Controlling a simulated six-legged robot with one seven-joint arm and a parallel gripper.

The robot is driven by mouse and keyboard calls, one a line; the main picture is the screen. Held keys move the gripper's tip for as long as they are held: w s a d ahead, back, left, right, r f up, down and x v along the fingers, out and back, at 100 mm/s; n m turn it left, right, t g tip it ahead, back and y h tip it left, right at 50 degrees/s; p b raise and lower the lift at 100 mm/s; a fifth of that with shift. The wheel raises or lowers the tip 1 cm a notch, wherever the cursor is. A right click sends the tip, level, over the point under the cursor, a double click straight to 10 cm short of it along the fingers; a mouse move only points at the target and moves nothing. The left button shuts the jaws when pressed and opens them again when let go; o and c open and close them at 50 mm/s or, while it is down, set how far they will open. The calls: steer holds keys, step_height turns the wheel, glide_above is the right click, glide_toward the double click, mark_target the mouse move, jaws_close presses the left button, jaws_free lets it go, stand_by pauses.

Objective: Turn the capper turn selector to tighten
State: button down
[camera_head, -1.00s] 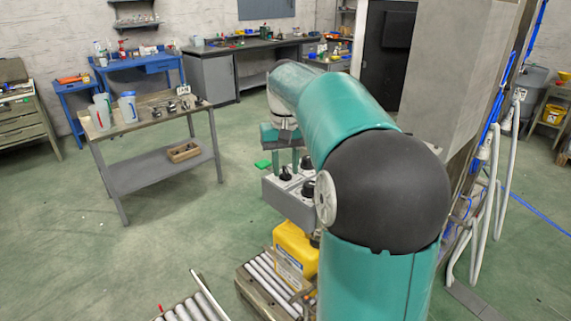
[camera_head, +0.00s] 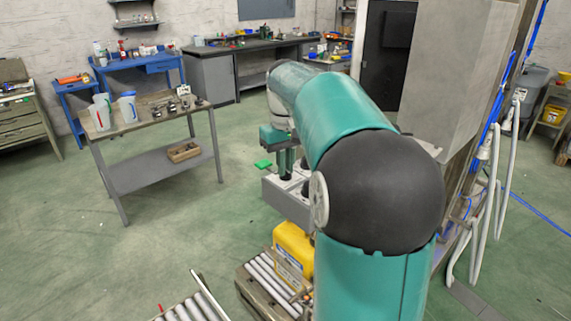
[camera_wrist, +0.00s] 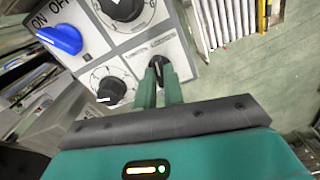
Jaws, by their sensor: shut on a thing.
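The capper control panel (camera_wrist: 140,45) shows in the wrist view, and its grey box (camera_head: 276,192) stands in the middle of the body camera view. The turn selector (camera_wrist: 158,67) is a small black knob at the panel's lower right. My gripper (camera_wrist: 160,85) has its two green fingers shut on this knob, one on each side. The fingers partly cover it, and the small print near it is too blurred to read. In the body camera view my gripper (camera_head: 286,168) reaches down to the box's top, and its fingers hide the knob there.
A blue ON/OFF switch (camera_wrist: 60,40), a large black dial (camera_wrist: 122,8) and a smaller black dial (camera_wrist: 110,90) sit close by on the panel. A yellow jug (camera_head: 293,250) stands on rollers below the box. A workbench (camera_head: 150,118) stands at left.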

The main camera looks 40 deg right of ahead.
steer(key=n, duration=0.4)
steer(key=shift+n, duration=2.3)
steer(key=c, duration=1.5)
jaws_free()
step_height(320, 180, up, 14)
